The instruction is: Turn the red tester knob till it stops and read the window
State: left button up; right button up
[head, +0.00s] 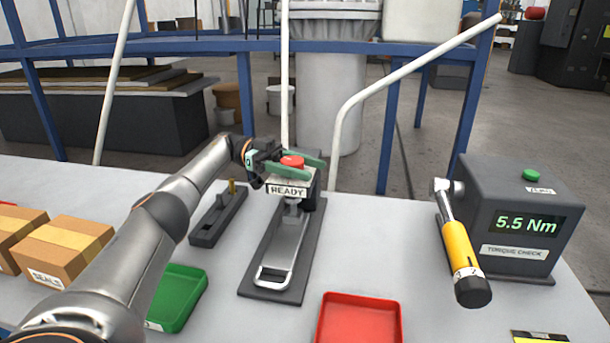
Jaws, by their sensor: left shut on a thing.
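The red tester knob (292,161) sits on top of a small tester with a grey lever handle, on a dark base plate (265,292) in the middle of the table. The tester's window (287,189) on the front reads READY. My left gripper (296,167) reaches in from the left with its green fingers on either side of the knob, shut on it. The fingers hide part of the knob's sides. My right gripper is not in view.
A torque checker (520,220) reading 5.5 Nm, with a yellow torque wrench (459,250), stands at the right. A red tray (358,320), a green tray (180,297), cardboard boxes (62,250) and a dark holder (217,217) are around the tester.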

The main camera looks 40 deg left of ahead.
pick_arm(q)
jog(key=shift+d+r+m+g, duration=0.1)
jog(key=shift+m+g, duration=0.2)
jog(key=shift+b, duration=0.3)
jog(key=o, duration=1.2)
jog(key=shift+c, duration=0.2)
jog(key=shift+o, duration=1)
